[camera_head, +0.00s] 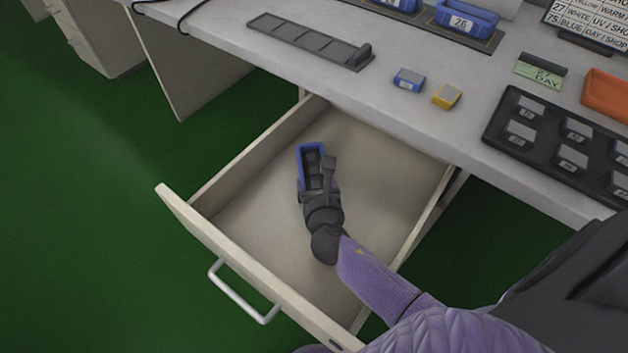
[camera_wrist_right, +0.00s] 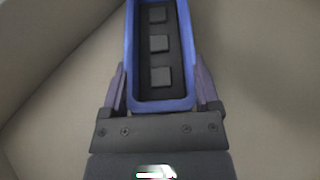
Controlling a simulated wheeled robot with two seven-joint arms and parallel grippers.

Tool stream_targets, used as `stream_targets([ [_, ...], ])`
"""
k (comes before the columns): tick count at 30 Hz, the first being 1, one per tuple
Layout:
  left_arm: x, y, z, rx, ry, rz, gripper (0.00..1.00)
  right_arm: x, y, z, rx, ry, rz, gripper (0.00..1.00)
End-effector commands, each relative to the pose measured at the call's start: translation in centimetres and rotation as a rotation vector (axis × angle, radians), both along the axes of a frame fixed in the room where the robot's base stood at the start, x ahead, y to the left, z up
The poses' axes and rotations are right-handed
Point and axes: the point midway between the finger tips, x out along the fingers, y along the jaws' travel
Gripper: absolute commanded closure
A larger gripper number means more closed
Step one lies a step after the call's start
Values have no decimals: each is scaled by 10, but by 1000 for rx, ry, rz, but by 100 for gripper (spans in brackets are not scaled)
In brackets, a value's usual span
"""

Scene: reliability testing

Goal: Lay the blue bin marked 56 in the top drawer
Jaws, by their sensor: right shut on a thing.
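A blue bin (camera_head: 303,154) with a dark inside holding 3 grey square pieces is inside the open top drawer (camera_head: 245,190). My right gripper (camera_head: 317,180) is shut on the bin's near end. In the right wrist view the gripper's fingers (camera_wrist_right: 160,90) press on both sides of the blue bin (camera_wrist_right: 131,60). The drawer floor shows around the bin; I cannot tell whether the bin touches it. The bin's number is not readable here. My left gripper is not in view.
The desk top (camera_head: 400,115) lies behind and right of the drawer. On it are a blue bin marked 26 (camera_head: 467,18), a dark slotted strip (camera_head: 305,42), a small blue block (camera_head: 408,80), a yellow block (camera_head: 447,96) and a black tray (camera_head: 500,110). The rest of the drawer is empty.

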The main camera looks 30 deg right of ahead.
Motion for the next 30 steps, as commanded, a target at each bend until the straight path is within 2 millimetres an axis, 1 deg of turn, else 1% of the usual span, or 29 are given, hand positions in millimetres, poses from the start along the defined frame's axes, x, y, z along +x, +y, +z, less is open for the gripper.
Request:
stream_targets([
  [5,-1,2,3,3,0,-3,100,0,0,3,0,-3,0,93],
  [9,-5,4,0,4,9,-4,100,0,0,-2,0,-1,0,93],
  [10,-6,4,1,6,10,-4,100,0,0,-1,0,-1,0,17],
  [11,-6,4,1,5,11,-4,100,0,0,-1,1,-3,-1,10],
  [12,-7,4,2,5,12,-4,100,0,0,-1,1,-3,-1,2],
  [13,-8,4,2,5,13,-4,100,0,0,0,1,-3,-1,0],
  [18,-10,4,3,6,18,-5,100,0,0,0,0,-2,0,0],
  [20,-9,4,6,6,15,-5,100,0,0,5,1,-3,-1,0],
  [23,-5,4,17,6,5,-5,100,-15,6,15,0,-2,0,0],
  [27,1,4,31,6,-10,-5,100,-42,18,29,2,-4,0,0],
  [30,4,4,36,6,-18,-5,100,-56,23,33,0,-3,-2,0],
])
